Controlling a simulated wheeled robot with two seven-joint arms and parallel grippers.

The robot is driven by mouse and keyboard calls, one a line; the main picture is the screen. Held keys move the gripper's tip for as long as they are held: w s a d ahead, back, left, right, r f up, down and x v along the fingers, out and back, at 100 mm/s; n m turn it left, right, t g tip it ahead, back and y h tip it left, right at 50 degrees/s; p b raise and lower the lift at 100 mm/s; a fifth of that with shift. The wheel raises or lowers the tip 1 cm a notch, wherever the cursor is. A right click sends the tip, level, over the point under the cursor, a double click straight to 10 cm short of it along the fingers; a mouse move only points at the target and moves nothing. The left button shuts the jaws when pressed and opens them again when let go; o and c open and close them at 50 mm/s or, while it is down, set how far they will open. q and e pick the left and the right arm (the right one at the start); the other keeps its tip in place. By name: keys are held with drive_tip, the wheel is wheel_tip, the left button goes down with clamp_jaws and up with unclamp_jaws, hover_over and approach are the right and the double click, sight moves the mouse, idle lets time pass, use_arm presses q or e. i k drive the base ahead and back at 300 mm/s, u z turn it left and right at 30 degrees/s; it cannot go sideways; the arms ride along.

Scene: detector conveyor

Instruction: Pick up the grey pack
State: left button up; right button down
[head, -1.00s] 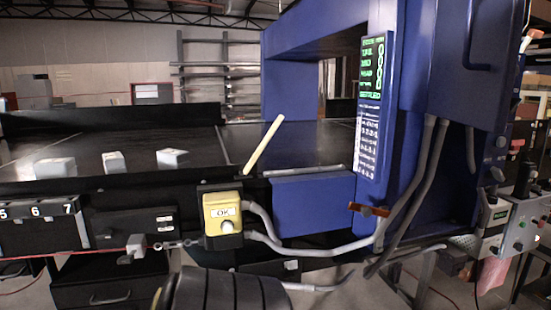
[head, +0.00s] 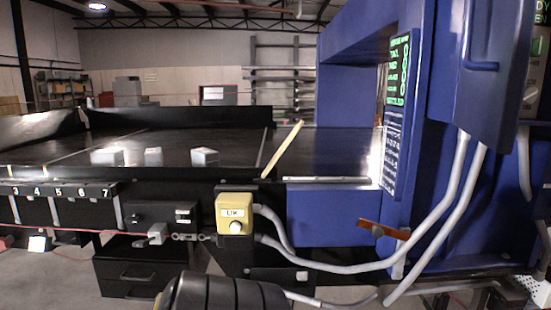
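Several small pale blocks lie apart on the dark conveyor belt (head: 225,170): a left pack (head: 107,156), a middle pack (head: 153,156) and a right pack (head: 204,156). The right one is nearest to a cream-coloured bar (head: 281,150) that slants up across the belt. Neither of my grippers shows in this view, so nothing is seen touching the packs.
A blue detector housing (head: 348,98) arches over the belt at right, with a green-lit panel (head: 398,68). A yellow button box (head: 234,213) sits on the belt's front side. Grey cables loop to its right. Numbered slots (head: 52,190) line the front left. An orange lever (head: 384,229) juts from the housing.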

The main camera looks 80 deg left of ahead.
sight(202, 157)
drive_tip(key=u, duration=2.15)
